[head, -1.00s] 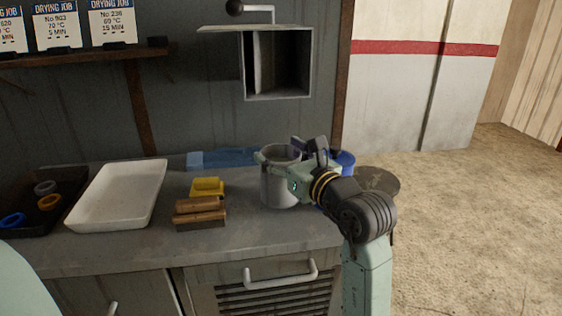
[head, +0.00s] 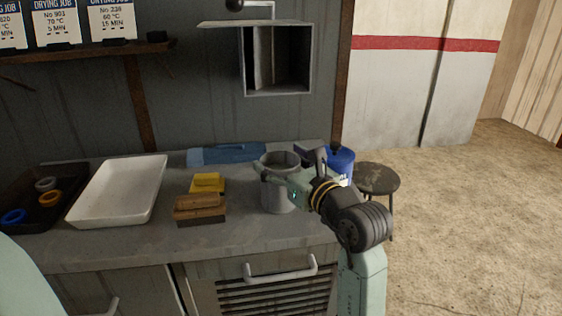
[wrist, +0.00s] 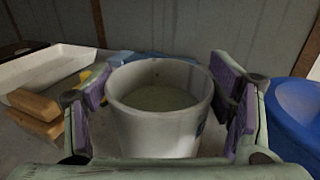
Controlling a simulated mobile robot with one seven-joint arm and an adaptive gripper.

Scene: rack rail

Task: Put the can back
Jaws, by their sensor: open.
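A grey open-topped can (head: 276,196) stands upright at the right part of the workbench. It fills the middle of the wrist view (wrist: 155,125), where its inside looks pale. My gripper (head: 288,175) is at the can's upper part. A gap shows beside the can on each side near the pads. The can's underside is hidden in the wrist view.
Left of the can are a yellow sponge (head: 208,181), a wooden-backed brush (head: 200,205), a white tray (head: 118,190) and a dark tray (head: 62,212) with rings. A blue object (head: 228,154) lies behind. A blue container (head: 341,163) and a stool (head: 376,180) are at right. An open box (head: 278,92) hangs above.

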